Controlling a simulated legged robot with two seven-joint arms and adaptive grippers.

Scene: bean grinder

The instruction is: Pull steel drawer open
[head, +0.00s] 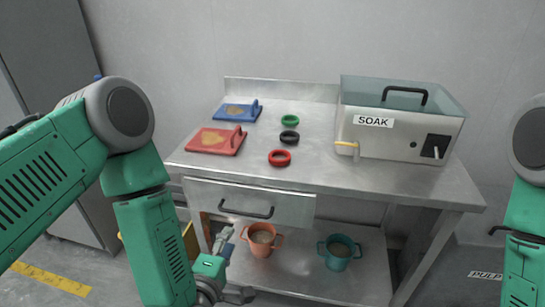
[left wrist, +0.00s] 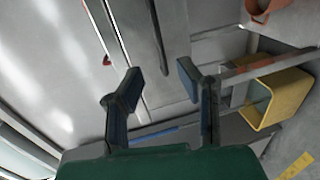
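The steel drawer (head: 289,207) is under the left part of the steel tabletop and looks shut. Its dark bar handle (head: 247,212) runs across the front. In the left wrist view, a dark bar that looks like the handle (left wrist: 158,35) lies beyond the fingertips. My left gripper (head: 235,268) is in front of the table, below the handle and apart from it. In the left wrist view, my left gripper (left wrist: 160,82) has its two fingers spread with nothing between them. My right arm shows at the right edge, but its gripper is out of view.
The steel table (head: 320,180) carries a SOAK box (head: 390,143), a blue board (head: 235,112), a red board (head: 210,141) and several rings. An orange pot (head: 261,241) and a teal pot (head: 338,254) stand on the lower shelf. A yellow bin (left wrist: 275,100) is near the left gripper.

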